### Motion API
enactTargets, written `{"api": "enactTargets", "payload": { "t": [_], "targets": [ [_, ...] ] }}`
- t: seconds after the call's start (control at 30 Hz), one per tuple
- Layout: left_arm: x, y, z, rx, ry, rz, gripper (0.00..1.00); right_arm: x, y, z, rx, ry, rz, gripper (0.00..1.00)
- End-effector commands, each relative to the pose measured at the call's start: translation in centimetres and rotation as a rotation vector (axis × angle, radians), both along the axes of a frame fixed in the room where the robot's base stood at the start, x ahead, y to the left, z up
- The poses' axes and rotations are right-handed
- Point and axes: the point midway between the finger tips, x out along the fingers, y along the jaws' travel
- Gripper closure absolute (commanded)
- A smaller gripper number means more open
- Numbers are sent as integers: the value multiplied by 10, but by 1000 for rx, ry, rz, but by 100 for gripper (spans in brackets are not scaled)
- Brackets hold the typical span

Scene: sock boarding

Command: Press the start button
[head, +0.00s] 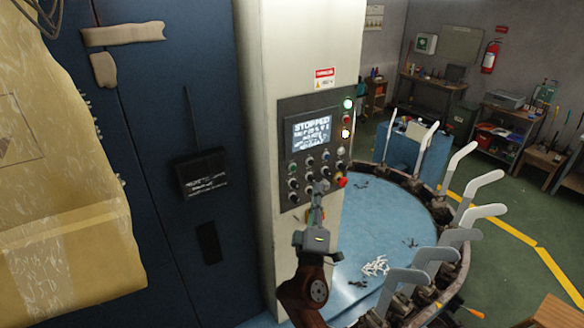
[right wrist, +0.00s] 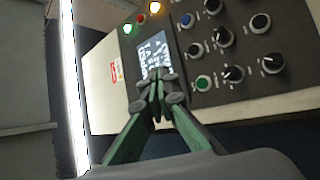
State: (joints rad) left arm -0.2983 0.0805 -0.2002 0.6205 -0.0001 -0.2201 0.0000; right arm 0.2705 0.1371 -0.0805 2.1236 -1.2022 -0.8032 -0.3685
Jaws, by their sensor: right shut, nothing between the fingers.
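The grey control panel (head: 302,102) stands upright on a white column, with a lit screen (head: 311,132) reading "STOPPED". In the right wrist view a green button (right wrist: 203,83) sits beside the screen (right wrist: 147,50), at the end of a row with a black knob and a blue button. Its label is too small to read. My right gripper (head: 318,190) is shut and empty, in front of the panel's lower part. In the right wrist view its fingertips (right wrist: 160,92) overlap the screen's edge, left of the green button. Contact cannot be told. My left gripper is not in view.
A red knob (head: 341,182) is at the panel's lower right. A round blue table (head: 375,225) with several white sock boards stands to the right.

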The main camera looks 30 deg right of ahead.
Motion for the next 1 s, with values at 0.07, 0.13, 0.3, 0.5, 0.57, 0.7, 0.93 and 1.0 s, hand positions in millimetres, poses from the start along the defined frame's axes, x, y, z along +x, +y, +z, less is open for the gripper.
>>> {"api": "enactTargets", "payload": {
  "t": [0.07,0.13,0.3,0.5,0.57,0.7,0.93,1.0],
  "targets": [
    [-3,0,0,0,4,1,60,0,-1,0,1,1,-1,100],
    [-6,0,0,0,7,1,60,0,-1,-1,1,1,-1,100],
    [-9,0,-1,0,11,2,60,2,-1,-1,1,1,-1,100],
    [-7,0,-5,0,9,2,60,19,1,-2,1,1,-2,100],
    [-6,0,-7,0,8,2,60,27,1,-1,1,1,-1,100],
    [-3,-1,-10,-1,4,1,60,47,3,-2,2,2,-2,100],
    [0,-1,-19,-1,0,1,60,74,5,-3,3,1,-2,100],
    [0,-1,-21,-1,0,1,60,79,5,-3,3,1,-2,100]
  ]
}}
